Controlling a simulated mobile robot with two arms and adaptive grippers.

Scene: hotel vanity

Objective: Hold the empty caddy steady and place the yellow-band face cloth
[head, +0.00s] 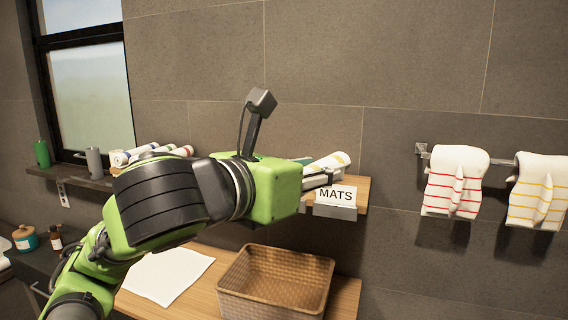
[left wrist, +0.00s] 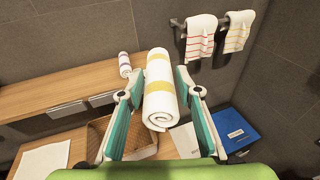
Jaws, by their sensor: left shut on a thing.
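The yellow-band face cloth (left wrist: 159,88) is a white roll with a yellow stripe, held between the teal pads of my left gripper (left wrist: 160,115). In the head view the roll (head: 336,160) shows just above the MATS sign, with my left gripper (head: 325,178) shut on it. The brown wicker caddy (head: 231,288) stands on the wooden counter below and looks empty. In the left wrist view the caddy (left wrist: 97,132) lies below and partly behind the fingers. My right gripper is in neither view, and no gripper shows on the caddy.
A MATS sign (head: 336,195) fronts a small wall shelf. A white mat (head: 168,274) lies left of the caddy. Several rolled cloths (head: 150,150) lie on the left shelf. Striped towels (head: 455,182) hang from a right rail. A blue folder-like item (left wrist: 236,130) shows in the wrist view.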

